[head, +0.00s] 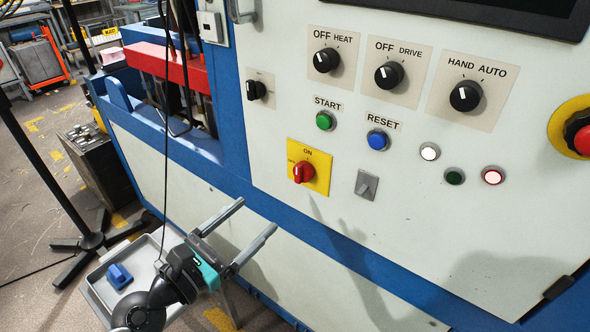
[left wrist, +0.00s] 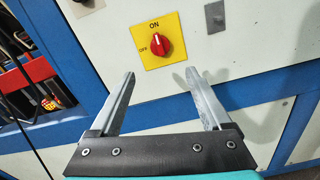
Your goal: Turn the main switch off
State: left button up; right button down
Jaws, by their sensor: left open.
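The main switch is a red rotary knob (head: 303,173) on a yellow plate (head: 322,182) marked ON at the top and OFF at the left, on the pale machine panel. In the left wrist view the red knob (left wrist: 160,44) sits beyond and between the fingertips, its white mark pointing up toward ON. My left gripper (head: 257,217) is open and empty, below and left of the switch in the head view, apart from the knob. It also shows in the left wrist view (left wrist: 160,75). My right gripper is not in view.
A grey toggle switch (head: 367,185) is right of the yellow plate. Above are a green START button (head: 324,121), a blue RESET button (head: 377,140) and black selector knobs (head: 389,75). A red emergency stop (head: 580,138) is far right. A grey tray (head: 98,286) stands lower left.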

pick_arm(q)
jog(key=p, duration=0.2)
send_near(296, 179)
jog(key=x, duration=1)
jog(key=shift+w+d+b, duration=0.2)
jog(key=shift+b, duration=0.2)
jog(key=shift+c, duration=0.3)
grip_shut()
